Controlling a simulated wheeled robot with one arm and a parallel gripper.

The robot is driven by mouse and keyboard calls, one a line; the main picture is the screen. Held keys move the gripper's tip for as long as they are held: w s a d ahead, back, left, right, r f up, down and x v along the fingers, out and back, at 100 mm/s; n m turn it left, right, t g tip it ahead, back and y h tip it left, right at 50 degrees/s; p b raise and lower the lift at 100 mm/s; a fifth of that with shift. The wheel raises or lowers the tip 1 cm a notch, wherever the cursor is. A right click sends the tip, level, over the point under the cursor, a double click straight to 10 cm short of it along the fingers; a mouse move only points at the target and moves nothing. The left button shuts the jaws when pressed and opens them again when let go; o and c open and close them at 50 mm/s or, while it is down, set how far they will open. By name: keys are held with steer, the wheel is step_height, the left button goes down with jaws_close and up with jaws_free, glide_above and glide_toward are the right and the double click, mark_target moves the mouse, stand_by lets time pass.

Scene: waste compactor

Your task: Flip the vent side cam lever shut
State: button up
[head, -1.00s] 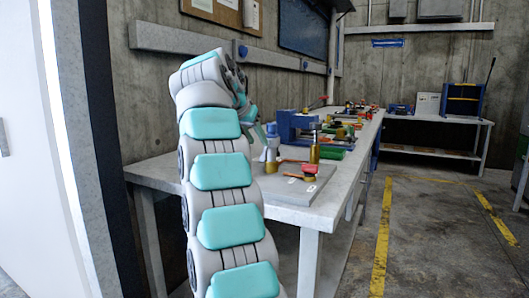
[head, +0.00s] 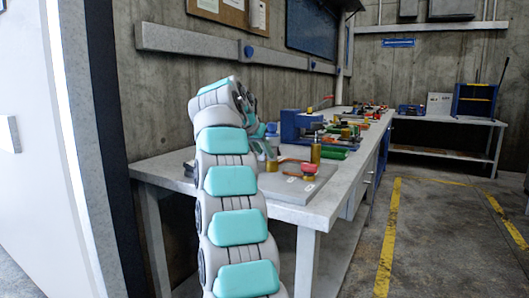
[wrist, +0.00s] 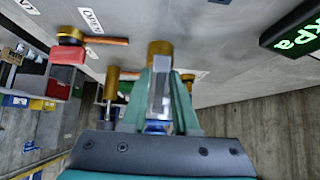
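My gripper (wrist: 163,80) points down toward the grey plate (head: 311,192) on the near end of the workbench. In the wrist view, a silver upright piece with a blue end (wrist: 160,95) shows between its teal fingers, with a brass cylinder (wrist: 160,50) just beyond the tips. I cannot tell whether the fingers touch or clamp it. A red block (wrist: 67,55) with a brass knob and a copper-coloured lever (wrist: 105,40) lies left of the fingers, apart from them. A label reading OPEN (wrist: 91,20) is beside it. Which piece is the vent side cam lever is unclear.
A taller brass post (head: 315,151) stands on the plate near the red block, with a blue vise-like tool (head: 297,124) behind. A green kPa display (wrist: 297,38) is at right in the wrist view. More tools line the bench; floor to its right is clear.

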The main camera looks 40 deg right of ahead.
jaws_close()
steer(key=shift+f, duration=0.1)
steer(key=shift+f+h+b, duration=0.25)
steer(key=shift+h+b, duration=0.05)
steer(key=shift+b, duration=0.8)
steer(key=h+b, duration=0.1)
steer(key=b, duration=0.1)
steer(key=shift+w+d+t+b, duration=0.1)
steer(key=shift+t+b, duration=0.2)
steer(key=shift+b, duration=0.05)
steer(key=shift+r, duration=0.2)
steer(key=shift+o, duration=1.5)
jaws_free()
steer(key=shift+r, duration=0.1)
